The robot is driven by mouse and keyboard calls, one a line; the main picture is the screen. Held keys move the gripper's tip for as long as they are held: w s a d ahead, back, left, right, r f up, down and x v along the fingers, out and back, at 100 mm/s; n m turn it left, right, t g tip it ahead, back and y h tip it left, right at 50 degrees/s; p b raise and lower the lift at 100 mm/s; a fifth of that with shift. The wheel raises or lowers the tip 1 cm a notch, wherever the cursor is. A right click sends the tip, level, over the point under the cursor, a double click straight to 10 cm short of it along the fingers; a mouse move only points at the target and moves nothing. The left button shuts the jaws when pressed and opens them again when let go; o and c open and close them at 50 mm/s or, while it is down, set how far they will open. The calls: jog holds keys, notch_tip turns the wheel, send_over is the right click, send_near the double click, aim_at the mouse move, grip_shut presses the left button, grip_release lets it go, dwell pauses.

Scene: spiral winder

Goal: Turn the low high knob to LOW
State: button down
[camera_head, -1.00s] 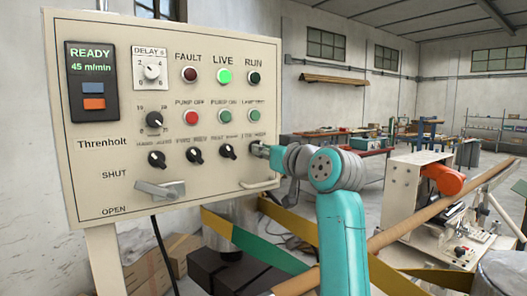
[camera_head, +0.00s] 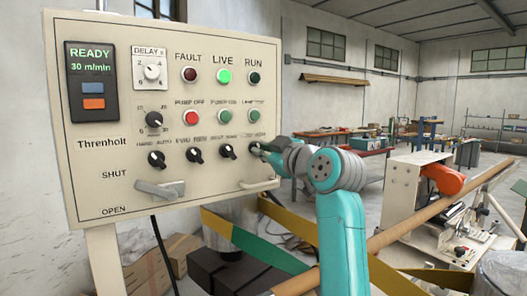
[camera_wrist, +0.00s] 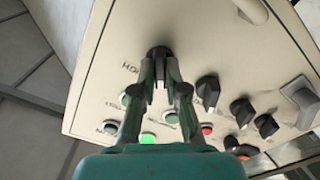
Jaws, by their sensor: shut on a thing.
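The low high knob (camera_wrist: 159,52) is a black knob at the right end of the lowest knob row. In the wrist view it sits between my fingertips, its label mostly hidden. My gripper (camera_wrist: 160,82) is shut on it. In the head view my gripper (camera_head: 259,150) reaches the panel from the right and covers most of the knob. The small label above it is too blurred to read. The panel display (camera_head: 91,68) reads READY and 30 m/min.
The cream control panel (camera_head: 120,190) carries other black knobs, such as the neighbouring one (camera_head: 226,151), lamps and push buttons (camera_head: 191,117). A grey lever (camera_head: 160,188) and a handle (camera_head: 260,183) stick out below. A brown tube (camera_head: 410,238) runs behind my arm.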

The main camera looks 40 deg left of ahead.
dwell(0.4)
jog(key=c, duration=1.2)
grip_release()
notch_tip(320, 180, up, 10)
